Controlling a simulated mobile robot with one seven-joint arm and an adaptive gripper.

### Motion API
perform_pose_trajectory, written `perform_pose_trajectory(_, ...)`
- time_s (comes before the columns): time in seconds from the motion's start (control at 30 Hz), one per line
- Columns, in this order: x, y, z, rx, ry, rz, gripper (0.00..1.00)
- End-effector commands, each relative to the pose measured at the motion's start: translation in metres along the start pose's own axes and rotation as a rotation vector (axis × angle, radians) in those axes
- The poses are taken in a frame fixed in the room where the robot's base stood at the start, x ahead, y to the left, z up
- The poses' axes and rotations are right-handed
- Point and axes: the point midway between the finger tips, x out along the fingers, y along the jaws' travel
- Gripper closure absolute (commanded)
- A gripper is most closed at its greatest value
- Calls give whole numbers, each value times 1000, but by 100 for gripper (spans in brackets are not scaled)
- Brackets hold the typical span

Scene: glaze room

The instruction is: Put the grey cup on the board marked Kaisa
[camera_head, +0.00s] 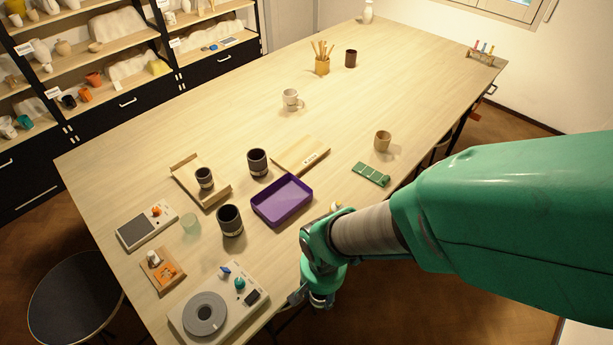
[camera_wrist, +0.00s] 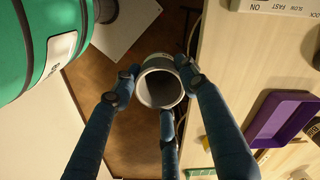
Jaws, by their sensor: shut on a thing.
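My gripper (camera_wrist: 158,92) has three dark blue fingers closed around a grey cup (camera_wrist: 146,94) in the wrist view. The cup's round mouth faces the wrist camera. The cup is held beyond the table edge, with brown floor behind it. In the head view my gripper is low, at the table's near right edge, and mostly hidden by my arm; I cannot make out the cup clearly there. A flat wooden board (camera_head: 297,153) with a small dark mark lies on the table behind the purple tray. The mark is too small to read.
The purple tray (camera_head: 281,201) stands between my gripper and the board. Dark cups (camera_head: 230,221) and (camera_head: 257,163) stand near it. A wooden tray (camera_head: 216,191) holds another dark cup. A wheel device (camera_head: 240,306) sits at the near corner. The table's middle is mostly clear.

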Motion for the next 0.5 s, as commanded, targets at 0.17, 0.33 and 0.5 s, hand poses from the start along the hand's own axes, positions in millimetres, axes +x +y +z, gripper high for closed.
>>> perform_pose_trajectory(0.17, -6, -5, -14, 47, 0, 0, 87)
perform_pose_trajectory(0.33, -15, -12, -36, 131, 0, 0, 87)
perform_pose_trajectory(0.5, -25, -20, -67, 241, -1, 0, 87)
